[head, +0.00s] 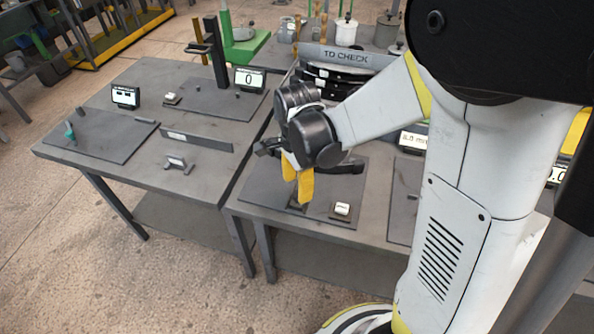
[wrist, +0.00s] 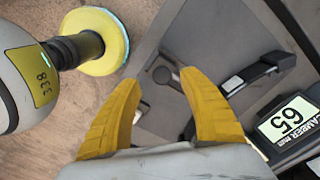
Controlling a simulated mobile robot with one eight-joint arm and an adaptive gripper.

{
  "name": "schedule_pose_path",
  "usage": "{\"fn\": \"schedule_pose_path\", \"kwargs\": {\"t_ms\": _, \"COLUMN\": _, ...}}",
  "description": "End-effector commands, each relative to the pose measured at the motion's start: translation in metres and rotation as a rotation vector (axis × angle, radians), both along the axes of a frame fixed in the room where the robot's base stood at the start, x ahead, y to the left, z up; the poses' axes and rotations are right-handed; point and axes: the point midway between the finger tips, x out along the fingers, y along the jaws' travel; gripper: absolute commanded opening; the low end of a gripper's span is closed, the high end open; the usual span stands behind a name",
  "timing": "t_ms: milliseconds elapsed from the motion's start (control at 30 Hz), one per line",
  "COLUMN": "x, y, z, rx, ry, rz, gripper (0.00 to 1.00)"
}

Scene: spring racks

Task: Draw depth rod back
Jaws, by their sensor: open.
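My gripper (head: 298,190) is open above the dark plate on the near edge of the middle table, its yellow fingers pointing down. In the wrist view the fingers (wrist: 160,80) stand apart with nothing held between them. In the head view my arm and fingers hide part of this fixture.
A display reading 65 (wrist: 290,121) stands at right in the wrist view. A small white-topped block (head: 342,209) sits on the plate right of my gripper. The left table (head: 205,160) holds gauges and displays.

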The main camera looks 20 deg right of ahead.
Motion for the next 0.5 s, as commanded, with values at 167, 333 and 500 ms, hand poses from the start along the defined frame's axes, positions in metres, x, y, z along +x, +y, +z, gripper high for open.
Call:
{"fn": "schedule_pose_path", "kwargs": {"t_ms": 167, "x": -0.001, "y": 0.0, "z": 0.042, "rx": 0.001, "ry": 0.001, "rz": 0.0, "gripper": 0.5}}
{"fn": "schedule_pose_path", "kwargs": {"t_ms": 333, "x": 0.0, "y": 0.0, "z": 0.069, "rx": 0.001, "ry": 0.001, "rz": 0.001, "gripper": 0.5}}
{"fn": "schedule_pose_path", "kwargs": {"t_ms": 500, "x": -0.001, "y": 0.0, "z": 0.08, "rx": 0.001, "ry": 0.001, "rz": 0.001, "gripper": 0.5}}
